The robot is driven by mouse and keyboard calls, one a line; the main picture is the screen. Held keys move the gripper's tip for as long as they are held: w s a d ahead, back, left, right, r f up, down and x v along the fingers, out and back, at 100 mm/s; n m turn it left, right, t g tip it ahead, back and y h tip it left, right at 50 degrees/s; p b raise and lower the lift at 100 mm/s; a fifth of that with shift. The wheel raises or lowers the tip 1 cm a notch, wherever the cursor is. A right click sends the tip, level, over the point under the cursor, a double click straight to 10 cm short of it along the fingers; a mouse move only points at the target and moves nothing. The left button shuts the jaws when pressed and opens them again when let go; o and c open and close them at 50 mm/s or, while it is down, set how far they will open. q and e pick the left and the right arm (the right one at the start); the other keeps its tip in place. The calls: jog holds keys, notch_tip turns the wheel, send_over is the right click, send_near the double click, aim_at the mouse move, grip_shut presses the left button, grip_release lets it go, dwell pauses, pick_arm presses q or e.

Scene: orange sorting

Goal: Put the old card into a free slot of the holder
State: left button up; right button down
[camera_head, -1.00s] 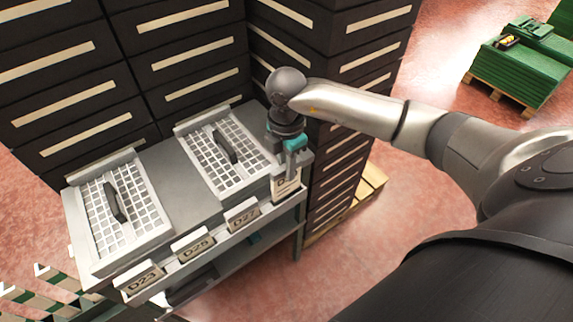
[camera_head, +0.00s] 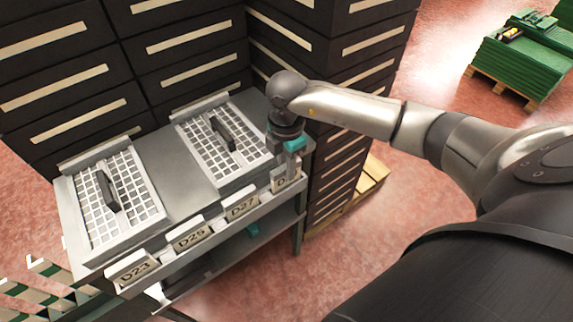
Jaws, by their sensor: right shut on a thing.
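My right gripper (camera_head: 293,166) is at the right end of the grey table's front edge. It is shut on a card, which is mostly hidden by the fingers and the label there. That label (camera_head: 281,184) shows only its first letter, D. Along the same edge stand holders with beige labels D23 (camera_head: 135,272), D25 (camera_head: 189,238) and D27 (camera_head: 241,206). White card-like tops show above these labels. I cannot tell from here how deep the held card sits in the rightmost holder. My left gripper is not in view.
The grey table (camera_head: 165,170) carries two white grid trays (camera_head: 130,185) (camera_head: 200,150) with black handles. Dark drawer cabinets (camera_head: 190,50) stand behind and right of it. A small teal thing (camera_head: 253,230) shows under the tabletop. Green stacks on a pallet (camera_head: 520,65) stand far right.

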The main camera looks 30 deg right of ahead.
jog(key=c, duration=0.7)
grip_release()
jog(key=shift+r, duration=0.1)
notch_tip(320, 180, up, 15)
jog(key=shift+r+p, duration=0.1)
jog(key=shift+p, duration=0.75)
notch_tip(320, 180, up, 7)
jog(key=p, duration=0.6)
